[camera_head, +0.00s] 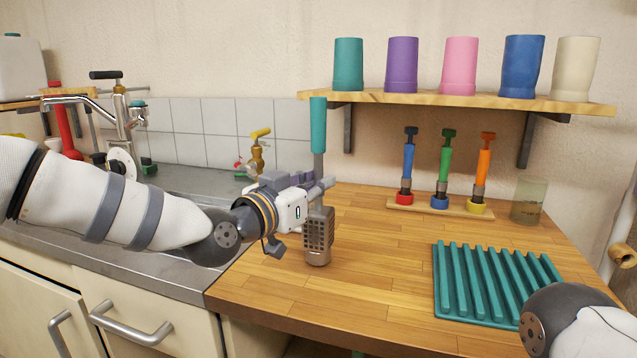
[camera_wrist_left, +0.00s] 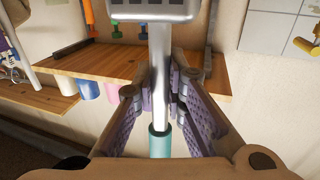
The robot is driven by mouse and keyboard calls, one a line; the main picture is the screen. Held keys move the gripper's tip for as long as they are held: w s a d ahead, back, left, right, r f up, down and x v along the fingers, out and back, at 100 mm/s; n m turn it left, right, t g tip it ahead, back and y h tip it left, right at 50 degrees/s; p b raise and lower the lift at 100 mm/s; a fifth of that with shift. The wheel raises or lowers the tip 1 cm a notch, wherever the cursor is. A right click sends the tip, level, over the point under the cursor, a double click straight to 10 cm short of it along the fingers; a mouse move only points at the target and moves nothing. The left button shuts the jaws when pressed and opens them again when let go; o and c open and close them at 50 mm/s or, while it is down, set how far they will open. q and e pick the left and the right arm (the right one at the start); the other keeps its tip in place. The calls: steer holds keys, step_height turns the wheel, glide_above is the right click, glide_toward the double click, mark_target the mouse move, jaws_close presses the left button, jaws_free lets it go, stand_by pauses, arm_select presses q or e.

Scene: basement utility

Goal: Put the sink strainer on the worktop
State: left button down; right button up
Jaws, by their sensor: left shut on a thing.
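The sink strainer is a metal tool with a perforated head (camera_head: 318,232), a thin shaft and a teal handle (camera_head: 318,126). My left gripper (camera_head: 322,188) is shut on its shaft and holds it upright, handle up and head down, over the left part of the wooden worktop (camera_head: 350,290). I cannot tell whether the head touches the wood. In the left wrist view the shaft (camera_wrist_left: 160,75) runs between the purple-padded fingers of the left gripper (camera_wrist_left: 172,95). Of my right arm only a link shows at the lower right; its gripper is out of view.
A teal ridged mat (camera_head: 440,300) lies at the right of the worktop. Behind it are a rack (camera_head: 420,208) of coloured tools and a glass (camera_head: 528,202). Several cups stand on a shelf (camera_head: 450,99) above. The metal sink counter (camera_head: 120,248) is left. The worktop's middle is clear.

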arm_select(q)
steer(key=c, duration=1.6)
jaws_free()
steer(key=shift+f, duration=0.15)
steer(key=shift+c, duration=0.2)
steer(key=shift+r, duration=0.25)
steer(key=p+v, duration=0.1)
steer(key=v, duration=1.1)
steer(key=shift+p, duration=0.3)
arm_select(e)
steer(key=shift+w+r+t, duration=0.5)
steer(key=shift+w+r, duration=0.55)
steer(key=shift+w, duration=0.05)
arm_select(q)
steer(key=shift+f, duration=0.15)
